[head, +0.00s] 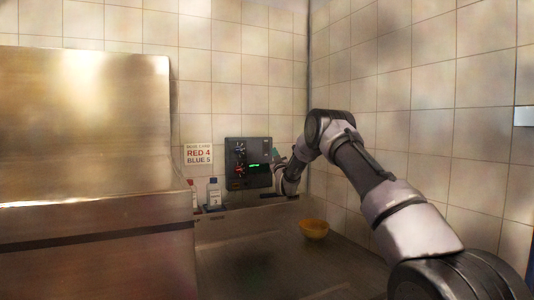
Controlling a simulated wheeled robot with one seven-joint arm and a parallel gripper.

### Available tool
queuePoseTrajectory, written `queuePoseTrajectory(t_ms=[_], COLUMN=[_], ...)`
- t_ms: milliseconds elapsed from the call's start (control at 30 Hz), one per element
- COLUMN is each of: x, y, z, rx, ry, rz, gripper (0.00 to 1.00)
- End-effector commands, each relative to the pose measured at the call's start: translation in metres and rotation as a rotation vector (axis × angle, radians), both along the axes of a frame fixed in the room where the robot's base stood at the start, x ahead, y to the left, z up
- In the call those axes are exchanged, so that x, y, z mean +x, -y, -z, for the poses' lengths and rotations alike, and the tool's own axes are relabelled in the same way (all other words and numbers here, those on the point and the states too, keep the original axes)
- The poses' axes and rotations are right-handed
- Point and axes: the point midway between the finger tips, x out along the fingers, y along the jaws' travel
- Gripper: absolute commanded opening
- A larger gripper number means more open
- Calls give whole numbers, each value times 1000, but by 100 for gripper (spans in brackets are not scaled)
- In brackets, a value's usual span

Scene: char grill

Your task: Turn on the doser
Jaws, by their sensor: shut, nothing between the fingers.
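The doser (236,181) is a dark box on the tiled back wall. It carries a lit green display (254,165), and blue and red marked controls on its left half. My arm reaches in from the lower right, and my gripper (279,163) is at the doser's right side. The gripper is small here and partly merges with the dark box, so I cannot tell whether it touches the doser. Its fingers look closed, with nothing seen between them.
A sign (198,154) reads "RED 4 BLUE 5" left of the doser. A white bottle (213,194) stands below it. A large steel unit (85,130) fills the left. Tiled walls meet behind my arm.

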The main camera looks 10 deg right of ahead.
Motion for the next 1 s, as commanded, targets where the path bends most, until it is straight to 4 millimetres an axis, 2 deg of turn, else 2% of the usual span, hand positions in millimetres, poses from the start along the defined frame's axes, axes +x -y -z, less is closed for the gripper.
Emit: queuePoseTrajectory(t_ms=[200,333,1000], x=[25,34,37], y=[-8,-11,-12], z=[4,5,5], rx=[0,1,0], ry=[0,0,-1], rz=[1,0,0], gripper=[0,0,0])
